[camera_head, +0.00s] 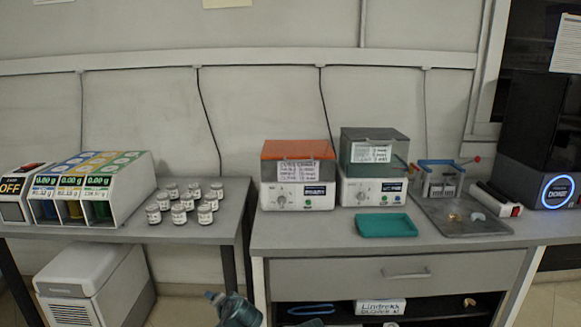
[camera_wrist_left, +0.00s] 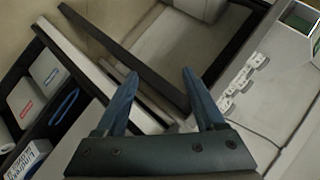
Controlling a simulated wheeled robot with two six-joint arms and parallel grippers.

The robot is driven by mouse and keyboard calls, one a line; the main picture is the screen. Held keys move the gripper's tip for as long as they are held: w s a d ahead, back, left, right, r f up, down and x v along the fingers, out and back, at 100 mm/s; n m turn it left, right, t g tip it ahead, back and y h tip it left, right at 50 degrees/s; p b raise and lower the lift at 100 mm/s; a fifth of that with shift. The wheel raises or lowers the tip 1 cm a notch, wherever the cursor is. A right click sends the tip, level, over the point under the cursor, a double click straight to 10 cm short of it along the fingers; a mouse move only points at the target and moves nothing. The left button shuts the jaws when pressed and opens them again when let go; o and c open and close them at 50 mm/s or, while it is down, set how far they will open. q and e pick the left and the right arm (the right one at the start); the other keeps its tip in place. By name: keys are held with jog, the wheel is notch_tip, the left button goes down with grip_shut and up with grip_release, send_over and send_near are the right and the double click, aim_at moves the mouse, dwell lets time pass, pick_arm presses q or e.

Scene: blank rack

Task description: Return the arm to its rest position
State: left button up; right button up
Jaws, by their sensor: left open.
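In the head view, part of my left arm and gripper (camera_head: 236,310) shows as a dark teal shape at the bottom edge, low in the gap between the two tables. In the left wrist view, the two blue fingers of my left gripper (camera_wrist_left: 160,75) stand apart with nothing between them. They are clear of the surfaces behind them. My right gripper cannot be made out in either view.
The left table (camera_head: 180,232) holds a dispenser (camera_head: 127,205) and several jars (camera_head: 180,215). The right table (camera_head: 310,235) holds two boxy machines (camera_head: 300,196) (camera_head: 372,190), a teal tray (camera_head: 387,226) and a grey tray (camera_head: 465,228). An open shelf (camera_head: 450,305) lies below its drawer.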

pick_arm(q)
jog(key=s+d+f+n+g+h, duration=0.1)
jog(key=s+f+n+g+h, duration=0.3)
jog(key=s, duration=0.3)
jog(key=s+d+f+n+g+h, duration=0.1)
jog(key=s+d+f+g+h, duration=0.1)
jog(key=s+f+g, duration=0.35)
jog(key=s+d+r+m+p, duration=0.2)
jog(key=s+d+r+p, duration=0.2)
jog(key=r+p, duration=0.9)
jog(key=s+d+r+m+y+p, duration=0.1)
jog(key=s+d+r+p, duration=0.3)
jog(key=d+r+p, duration=0.3)
notch_tip(320, 180, up, 6)
jog(key=p, duration=0.5)
jog(key=shift+s+f+m+p, duration=0.15)
jog(key=shift+s+m+p, duration=0.1)
jog(key=shift+m+p, duration=0.15)
